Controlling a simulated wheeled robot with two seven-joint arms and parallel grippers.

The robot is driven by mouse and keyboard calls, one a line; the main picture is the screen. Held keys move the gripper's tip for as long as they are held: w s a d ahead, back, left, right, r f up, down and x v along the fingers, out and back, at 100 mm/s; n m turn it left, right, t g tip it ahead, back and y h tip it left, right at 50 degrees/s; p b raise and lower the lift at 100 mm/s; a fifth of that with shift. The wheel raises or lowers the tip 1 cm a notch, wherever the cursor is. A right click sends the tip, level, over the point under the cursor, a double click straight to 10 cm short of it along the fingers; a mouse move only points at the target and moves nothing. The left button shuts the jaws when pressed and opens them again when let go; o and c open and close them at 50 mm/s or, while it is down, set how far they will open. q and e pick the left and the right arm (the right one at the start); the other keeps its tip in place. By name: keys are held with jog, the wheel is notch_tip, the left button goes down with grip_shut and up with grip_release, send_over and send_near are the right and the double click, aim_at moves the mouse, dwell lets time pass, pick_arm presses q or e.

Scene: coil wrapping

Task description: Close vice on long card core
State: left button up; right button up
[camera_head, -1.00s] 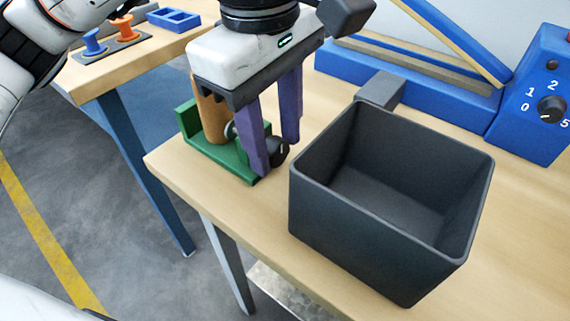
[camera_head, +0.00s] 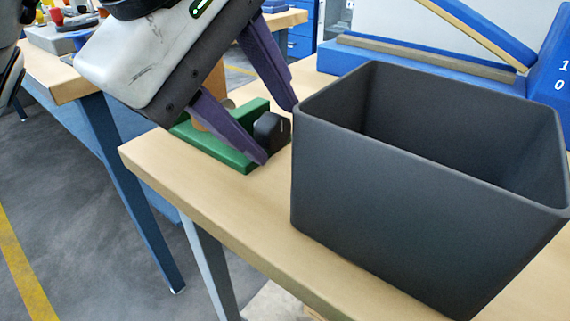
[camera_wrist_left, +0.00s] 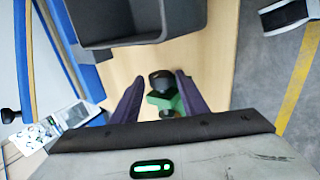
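The green vice (camera_head: 236,160) stands on the wooden table near its left corner, with a black knob (camera_head: 270,130) at its right end. The tan card core (camera_head: 213,88) stands upright in the vice, mostly hidden behind my gripper. My left gripper (camera_head: 277,132) is tilted, its two purple fingers apart and one on either side of the knob. In the left wrist view the knob (camera_wrist_left: 161,80) lies between the open fingertips, with a gap on both sides. The green vice (camera_wrist_left: 172,103) shows behind it. I cannot tell whether the jaw touches the core.
A large dark grey bin (camera_head: 400,200) stands close to the right of the vice and my fingers. A blue machine (camera_head: 430,72) is behind it. Another wooden table (camera_head: 55,80) with small parts is at the left. The front table edge is near.

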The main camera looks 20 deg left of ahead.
pick_arm(q)
jog(key=shift+f, duration=0.35)
